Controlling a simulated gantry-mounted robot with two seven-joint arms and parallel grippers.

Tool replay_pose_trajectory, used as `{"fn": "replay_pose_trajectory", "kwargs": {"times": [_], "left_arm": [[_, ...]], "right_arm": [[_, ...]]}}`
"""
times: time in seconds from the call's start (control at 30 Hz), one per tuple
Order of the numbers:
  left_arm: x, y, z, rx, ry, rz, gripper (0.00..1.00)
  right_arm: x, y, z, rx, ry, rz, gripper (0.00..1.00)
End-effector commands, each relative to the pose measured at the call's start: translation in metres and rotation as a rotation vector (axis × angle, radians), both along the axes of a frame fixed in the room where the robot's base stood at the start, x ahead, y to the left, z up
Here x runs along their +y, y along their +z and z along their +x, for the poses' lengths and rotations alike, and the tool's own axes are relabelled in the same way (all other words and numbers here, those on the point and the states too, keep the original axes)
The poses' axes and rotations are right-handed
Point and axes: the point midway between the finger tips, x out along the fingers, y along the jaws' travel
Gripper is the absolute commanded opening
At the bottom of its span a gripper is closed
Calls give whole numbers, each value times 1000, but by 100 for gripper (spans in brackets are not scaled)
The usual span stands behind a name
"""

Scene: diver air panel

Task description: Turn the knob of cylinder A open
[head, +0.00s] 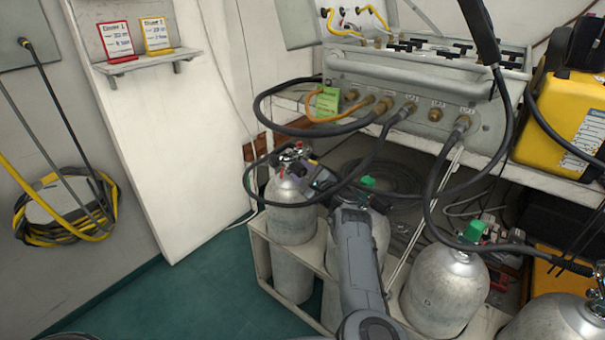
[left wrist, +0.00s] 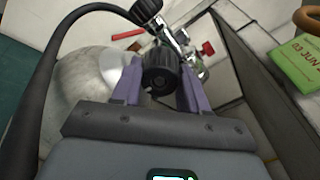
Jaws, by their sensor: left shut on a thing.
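A silver cylinder (head: 290,213) stands upright at the left end of the rack, with a chrome valve (head: 292,157) on top; I see no letter on it. In the left wrist view a ribbed black knob (left wrist: 160,74) sits on this valve. My left gripper (head: 308,178) reaches the valve from the front right. Its purple fingers (left wrist: 158,82) are shut on the black knob, one on each side. A second black knob (left wrist: 146,8) and a red part (left wrist: 208,47) show beyond it. My right gripper is not in view.
More cylinders (head: 445,290) stand to the right in the pale rack (head: 262,262). Black hoses (head: 265,108) loop from the grey air panel (head: 410,95) around the valve and my arm. A green tag (head: 327,101) hangs on the panel. The floor at the left (head: 190,295) is clear.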

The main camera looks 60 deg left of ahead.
Motion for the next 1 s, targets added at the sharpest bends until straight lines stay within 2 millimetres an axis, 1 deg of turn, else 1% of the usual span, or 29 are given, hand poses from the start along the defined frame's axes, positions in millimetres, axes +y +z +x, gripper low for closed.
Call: {"fn": "replay_pose_trajectory", "kwargs": {"times": [0.3, 0.73, 0.77, 0.9, 1.0], "left_arm": [[0, -1, 0, -82, 0, -5, 13], [0, -1, 0, -90, 0, -4, 13], [0, -1, 0, -90, 0, -4, 48], [0, -1, 0, -89, 0, -3, 69], [0, 0, 0, -90, -1, -2, 69]], "right_arm": [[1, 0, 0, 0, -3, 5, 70], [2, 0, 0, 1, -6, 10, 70], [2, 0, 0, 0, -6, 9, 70], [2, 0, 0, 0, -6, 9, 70], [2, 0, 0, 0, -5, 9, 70]]}}
